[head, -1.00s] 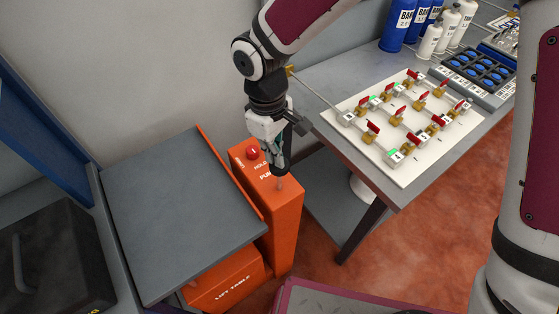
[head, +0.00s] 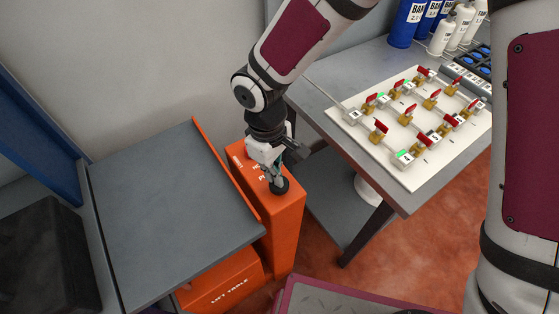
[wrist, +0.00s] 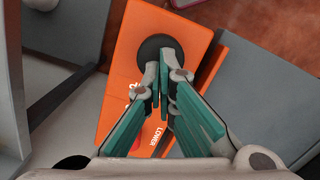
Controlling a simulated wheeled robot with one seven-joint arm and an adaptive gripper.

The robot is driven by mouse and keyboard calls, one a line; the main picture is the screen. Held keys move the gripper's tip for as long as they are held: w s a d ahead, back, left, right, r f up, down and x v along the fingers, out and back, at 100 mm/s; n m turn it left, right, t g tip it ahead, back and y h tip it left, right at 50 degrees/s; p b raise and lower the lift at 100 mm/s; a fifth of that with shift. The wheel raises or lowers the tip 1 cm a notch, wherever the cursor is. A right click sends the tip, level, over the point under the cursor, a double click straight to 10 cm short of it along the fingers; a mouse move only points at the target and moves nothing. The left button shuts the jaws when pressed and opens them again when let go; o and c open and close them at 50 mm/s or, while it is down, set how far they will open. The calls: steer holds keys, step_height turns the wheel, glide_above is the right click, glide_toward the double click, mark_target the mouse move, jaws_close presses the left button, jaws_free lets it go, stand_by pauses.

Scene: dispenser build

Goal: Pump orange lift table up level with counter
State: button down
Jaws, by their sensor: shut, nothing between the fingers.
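The orange lift table has a grey top (head: 165,215) and an orange base (head: 222,285). Its top lies beside the grey counter edge (head: 92,250) at left; I cannot tell exactly how level they are. The orange pump box (head: 285,210) stands at the table's right. Its round black pump knob (head: 279,188) sits low, close to the box top, and also shows in the wrist view (wrist: 157,46). My gripper (head: 277,180) is shut and empty, with its fingertips (wrist: 160,78) on or just above the knob. The red button (wrist: 134,92) is partly hidden behind the fingers.
A workbench (head: 318,105) with a white valve board (head: 350,135) stands right of the pump box. Bottles (head: 405,25) stand at its back. A black case (head: 45,255) is at the left. The wall is close behind the table.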

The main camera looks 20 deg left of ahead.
steer(key=a, duration=0.2)
steer(key=w, duration=0.1)
steer(key=shift+a+r, duration=0.35)
steer(key=shift+a, duration=0.05)
step_height(320, 180, up, 12)
steer(key=a, duration=0.1)
steer(key=shift+w, duration=0.15)
stand_by(0.8)
steer(key=w+d+r+m+t, duration=0.1)
steer(key=d+r+m, duration=0.3)
steer(key=d, duration=0.5)
steer(key=w+d+r+m+t, duration=0.1)
steer(key=d+r+m+t, duration=0.1)
steer(key=d+r, duration=0.6)
steer(key=s+d+r+m+t, duration=0.1)
steer(key=s+d+m, duration=0.3)
steer(key=d, duration=0.4)
steer(key=s+d+r+m+t+y, duration=0.1)
steer(key=s+d+r+m+t, duration=0.1)
steer(key=s+d+m, duration=0.2)
steer(key=s+d, duration=0.2)
steer(key=d, duration=0.2)
steer(key=shift+d, duration=0.4)
